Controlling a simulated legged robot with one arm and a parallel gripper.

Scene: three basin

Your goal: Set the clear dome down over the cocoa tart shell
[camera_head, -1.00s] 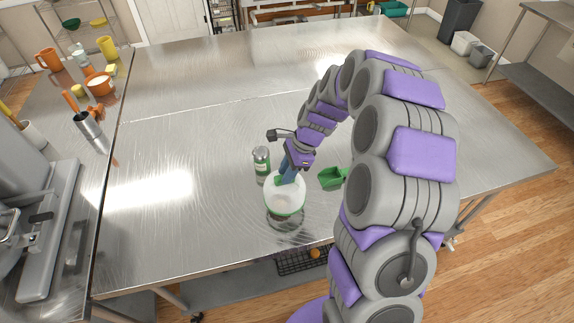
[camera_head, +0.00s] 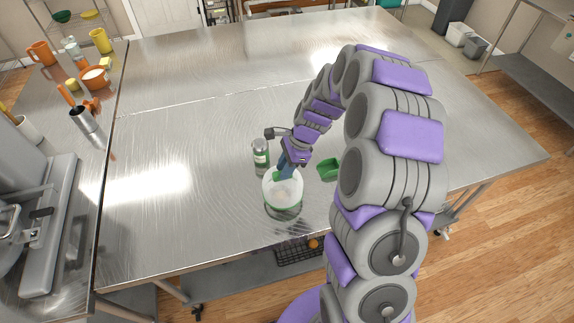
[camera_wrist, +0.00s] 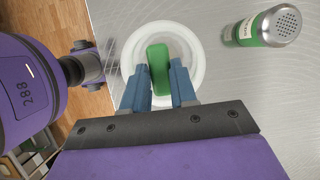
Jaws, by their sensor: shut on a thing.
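The clear dome (camera_head: 283,201) looks pale and see-through, with a green rim. It is at the near middle of the steel table, and its pale round outline also shows in the wrist view (camera_wrist: 196,58). My gripper (camera_head: 283,175) is shut on the dome's green handle (camera_wrist: 158,62), with one blue finger on each side of it. The dome appears upright and at or just above the table; I cannot tell whether it touches. I cannot clearly make out the cocoa tart shell; only a faint tan patch shows through the dome.
A green-and-silver shaker (camera_head: 261,152) stands close behind the dome to the left, and also shows in the wrist view (camera_wrist: 262,28). A green scoop-like object (camera_head: 328,169) lies to the right. The table (camera_head: 190,140) is clear farther left and back.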

